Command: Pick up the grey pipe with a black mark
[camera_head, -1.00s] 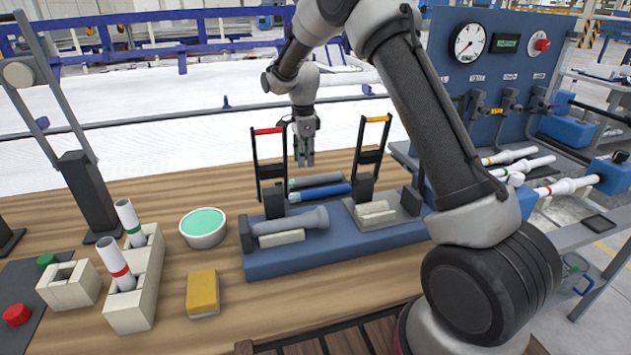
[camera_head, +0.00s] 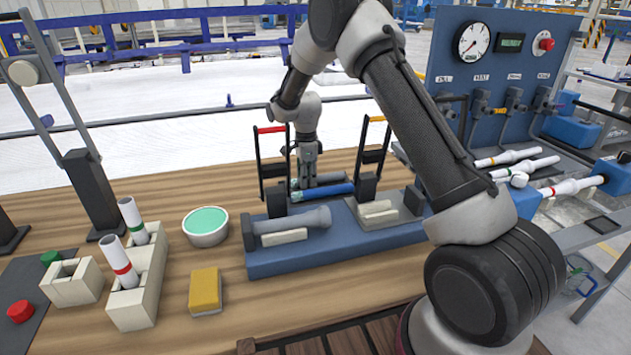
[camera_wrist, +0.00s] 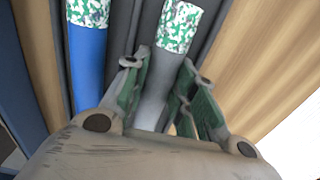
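The grey pipe (camera_head: 330,178) lies at the back of the blue fixture in the head view. It shows as a grey tube (camera_wrist: 156,84) with a green-and-white speckled end in the wrist view. My gripper (camera_head: 306,180) is down at it, pointing downward. In the wrist view my gripper (camera_wrist: 160,72) is open, with one finger on each side of the grey pipe. Contact with the pipe is hard to tell. I can make out no black mark. A blue pipe (camera_head: 322,192) with a similar speckled end lies alongside, also in the wrist view (camera_wrist: 87,60).
The blue fixture (camera_head: 285,262) has upright frames with red (camera_head: 270,129) and yellow (camera_head: 377,118) tops near my gripper. A thicker grey piece (camera_head: 292,222) lies in front. A bowl (camera_head: 205,226), a yellow sponge (camera_head: 205,291) and a cream holder (camera_head: 132,309) with white tubes stand left.

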